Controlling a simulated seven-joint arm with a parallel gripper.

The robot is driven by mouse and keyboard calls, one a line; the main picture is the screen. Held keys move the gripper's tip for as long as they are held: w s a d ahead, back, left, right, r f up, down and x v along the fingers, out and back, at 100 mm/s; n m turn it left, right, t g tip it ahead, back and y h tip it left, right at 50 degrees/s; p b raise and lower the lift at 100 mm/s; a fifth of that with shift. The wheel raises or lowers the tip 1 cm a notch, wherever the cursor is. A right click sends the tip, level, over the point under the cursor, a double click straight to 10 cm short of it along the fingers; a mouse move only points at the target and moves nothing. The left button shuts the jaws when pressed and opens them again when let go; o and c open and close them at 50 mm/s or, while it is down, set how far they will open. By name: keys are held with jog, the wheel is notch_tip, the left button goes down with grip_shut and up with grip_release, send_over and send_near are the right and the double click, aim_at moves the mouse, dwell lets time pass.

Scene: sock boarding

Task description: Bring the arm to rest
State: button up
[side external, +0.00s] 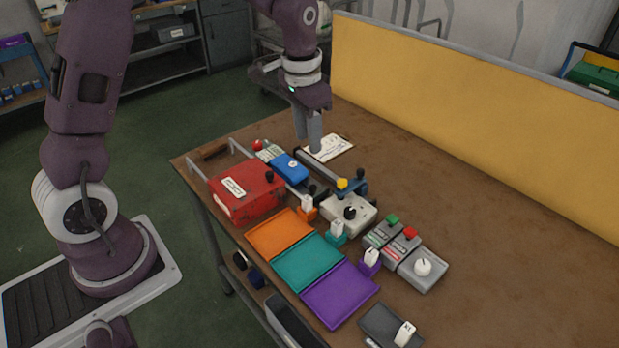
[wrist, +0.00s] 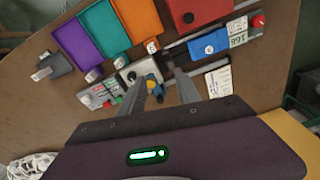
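My gripper (side external: 309,142) hangs above the far left part of the brown workbench (side external: 480,215) in the side view, with its fingers pointing down. In the wrist view its two fingers (wrist: 160,75) stand apart with nothing held between them. The fingers are above the bench, near a white paper sheet (side external: 328,147) and a blue device (side external: 289,167). The sheet also shows in the wrist view (wrist: 218,82), to the right of the fingers.
A red box (side external: 246,191) and orange (side external: 279,232), teal (side external: 308,261) and purple (side external: 338,294) trays line the near edge. Small devices with knobs and buttons stand beyond, including a white one (side external: 347,214). A yellow panel (side external: 470,120) walls the back. The bench's right part is clear.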

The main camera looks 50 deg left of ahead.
jog(key=s+d+r+t, duration=0.2)
jog(key=s+d+r, duration=0.1)
jog(key=s+r, duration=0.7)
jog(key=s+d+r+n+t, duration=0.2)
jog(key=s, duration=1.3)
jog(key=shift+s+d+r, duration=0.15)
jog(key=shift+s+d, duration=0.1)
jog(key=shift+s, duration=0.15)
